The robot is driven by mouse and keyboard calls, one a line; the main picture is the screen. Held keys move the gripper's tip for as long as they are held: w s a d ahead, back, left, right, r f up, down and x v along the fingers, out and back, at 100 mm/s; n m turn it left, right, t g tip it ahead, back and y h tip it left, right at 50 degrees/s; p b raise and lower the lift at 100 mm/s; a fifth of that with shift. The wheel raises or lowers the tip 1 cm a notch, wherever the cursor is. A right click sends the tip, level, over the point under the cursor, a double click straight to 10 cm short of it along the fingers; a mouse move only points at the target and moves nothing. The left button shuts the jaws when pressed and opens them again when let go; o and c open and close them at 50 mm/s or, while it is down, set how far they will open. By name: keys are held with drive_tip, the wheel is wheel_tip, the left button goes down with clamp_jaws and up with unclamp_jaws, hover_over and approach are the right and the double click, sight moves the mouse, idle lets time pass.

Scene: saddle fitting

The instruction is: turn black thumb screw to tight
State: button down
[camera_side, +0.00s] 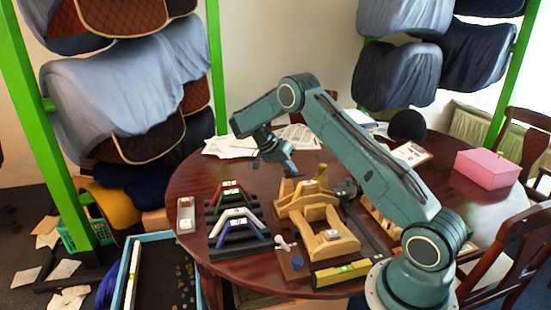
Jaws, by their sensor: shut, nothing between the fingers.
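My gripper (291,171) hangs at the end of my arm, pointing down above the back of a light wooden saddle-tree frame (322,212) on the round table. Its fingers are shut with nothing between them. A dark rounded part (346,187) with a long dark bar sits just right of the frame, apart from the gripper. This may carry the black thumb screw, but the screw is too small to pick out for sure. How tight it is cannot be seen.
Coloured V-shaped pieces (232,215) stand in a dark rack on the left. A yellow level (343,273) and a brown block (293,264) lie at the front edge. A pink box (488,170) and papers (232,146) are farther out. Bare tabletop (190,180) shows at left.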

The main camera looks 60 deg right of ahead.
drive_tip(key=shift+d, duration=0.15)
drive_tip(key=w+n+t+h, duration=0.1)
drive_tip(key=w+n, duration=0.1)
drive_tip(key=w, duration=0.1)
idle(1.1)
drive_tip(key=shift+a+n, duration=0.2)
drive_tip(key=shift+n, duration=0.1)
